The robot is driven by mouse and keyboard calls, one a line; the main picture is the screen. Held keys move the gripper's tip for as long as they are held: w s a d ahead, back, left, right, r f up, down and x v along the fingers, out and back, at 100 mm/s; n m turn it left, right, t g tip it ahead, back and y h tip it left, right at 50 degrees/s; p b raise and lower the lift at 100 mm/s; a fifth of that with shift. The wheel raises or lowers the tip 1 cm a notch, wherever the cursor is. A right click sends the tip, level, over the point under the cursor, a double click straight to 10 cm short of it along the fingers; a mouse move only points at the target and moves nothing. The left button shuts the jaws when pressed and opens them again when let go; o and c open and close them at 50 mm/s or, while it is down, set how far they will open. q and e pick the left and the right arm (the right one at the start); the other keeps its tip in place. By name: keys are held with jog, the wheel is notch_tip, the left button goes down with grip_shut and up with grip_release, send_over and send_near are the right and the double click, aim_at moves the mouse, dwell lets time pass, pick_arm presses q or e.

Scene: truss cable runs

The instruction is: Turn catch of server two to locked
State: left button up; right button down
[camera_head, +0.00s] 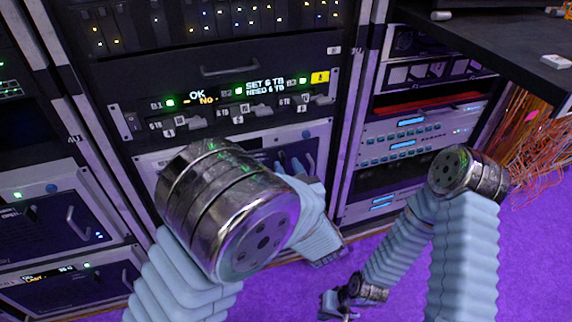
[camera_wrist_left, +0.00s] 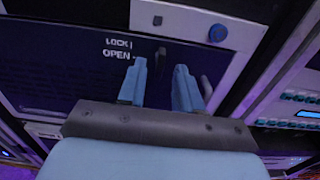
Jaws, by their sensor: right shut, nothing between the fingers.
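In the left wrist view a dark server front (camera_wrist_left: 70,55) carries the words LOCK and OPEN. A small dark catch (camera_wrist_left: 161,56) stands just right of these words and looks roughly upright; its exact setting is hard to tell. My left gripper (camera_wrist_left: 159,68) is open, with one pale blue finger on each side of the catch as seen here. Contact cannot be made out. In the head view my left arm hides most of this server (camera_head: 150,168). No number two is readable on it. My right gripper (camera_head: 338,305) is shut and empty, low over the purple floor.
Above this server is a panel (camera_head: 225,112) with small levers and lit text. A blue round button (camera_wrist_left: 217,33) sits right of the catch. Other rack units (camera_head: 410,140) stand to the right, with orange cables (camera_head: 530,150) beyond. A dark shelf (camera_head: 500,45) juts out at upper right.

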pick_arm(q)
jog(key=v, duration=1.1)
jog(key=shift+s+b, duration=0.35)
jog(key=shift+b, duration=0.1)
jog(key=shift+d, duration=0.1)
